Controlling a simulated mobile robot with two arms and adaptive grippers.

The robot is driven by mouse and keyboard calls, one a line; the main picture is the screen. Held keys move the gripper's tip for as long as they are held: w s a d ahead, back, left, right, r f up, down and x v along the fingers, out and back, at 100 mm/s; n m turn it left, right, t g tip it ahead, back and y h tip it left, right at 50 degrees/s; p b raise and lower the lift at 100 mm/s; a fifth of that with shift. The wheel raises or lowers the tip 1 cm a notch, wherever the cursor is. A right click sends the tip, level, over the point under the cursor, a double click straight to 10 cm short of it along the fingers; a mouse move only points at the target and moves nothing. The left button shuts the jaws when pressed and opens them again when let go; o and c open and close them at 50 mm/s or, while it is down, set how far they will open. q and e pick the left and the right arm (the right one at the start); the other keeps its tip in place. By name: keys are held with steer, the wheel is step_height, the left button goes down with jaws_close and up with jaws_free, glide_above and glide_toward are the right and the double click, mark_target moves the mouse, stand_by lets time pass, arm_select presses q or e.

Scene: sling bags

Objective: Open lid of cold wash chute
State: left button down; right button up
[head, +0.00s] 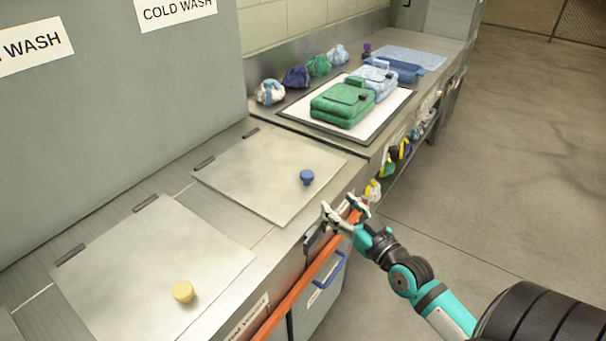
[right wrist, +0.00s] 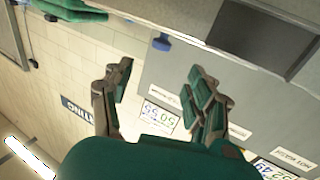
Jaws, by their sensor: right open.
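The cold wash chute lid (head: 262,165) is a flat metal panel lying shut on the counter, below the COLD WASH sign (head: 177,11). A blue knob (head: 306,177) stands near its front right corner, and the knob also shows in the right wrist view (right wrist: 161,43). My right gripper (head: 342,208) is open and empty, at the counter's front edge, apart from the knob and to its lower right. Its two spread fingers also show in the right wrist view (right wrist: 158,95). My left gripper is not in view.
An orange rail (head: 305,285) runs along the counter front beneath my right gripper. Green bags (head: 343,103) and light blue bags (head: 375,80) rest on a white tray (head: 310,124) farther back.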

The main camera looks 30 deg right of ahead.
mark_target(311, 179)
steer(key=w, duration=1.4)
steer(key=shift+w+f+p, duration=0.1)
steer(key=shift+w+p, duration=0.05)
steer(key=shift+p, duration=0.25)
steer(key=c, duration=1.1)
steer(key=shift+a, duration=0.1)
jaws_close()
steer(key=shift+w, duration=0.1)
